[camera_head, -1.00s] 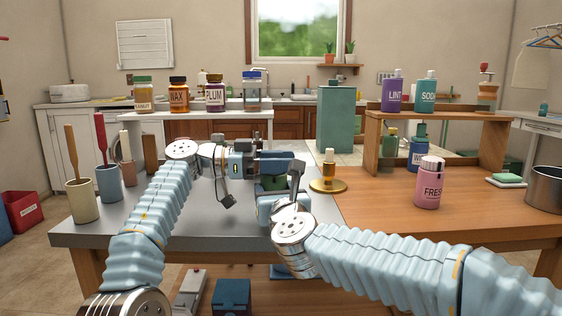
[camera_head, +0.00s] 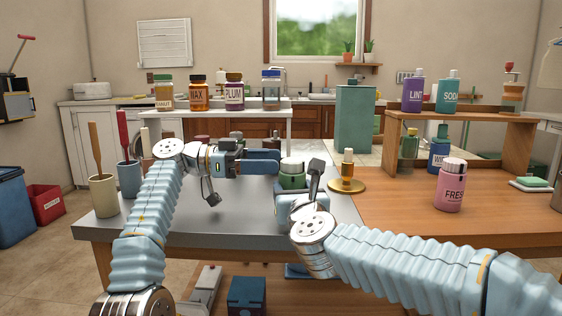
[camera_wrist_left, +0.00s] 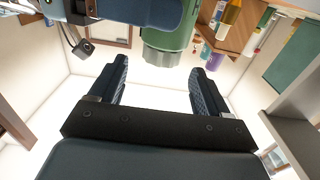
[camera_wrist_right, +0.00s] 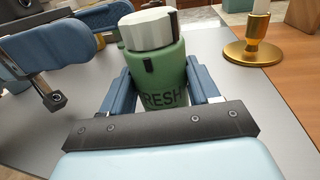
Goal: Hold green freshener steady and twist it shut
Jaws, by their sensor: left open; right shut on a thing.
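The green freshener (camera_head: 292,181) stands upright near the middle of the table, its white lid (camera_head: 291,164) on top. In the right wrist view the freshener (camera_wrist_right: 165,80) shows part of its lettering, and the lid (camera_wrist_right: 147,30) has a dark mark to the right of the dark mark on the body. My right gripper (camera_wrist_right: 160,85) is shut on the green body, one finger on each side. My left gripper (camera_head: 263,161) is open and empty, just left of the lid. In the left wrist view the green body (camera_wrist_left: 165,48) is beyond the open fingers (camera_wrist_left: 160,85).
A pink bottle (camera_head: 450,190) is on the wooden part, before a shelf (camera_head: 470,117). Two cups with handles, one cream (camera_head: 103,196), stand at the left edge. Grey tabletop in front is clear.

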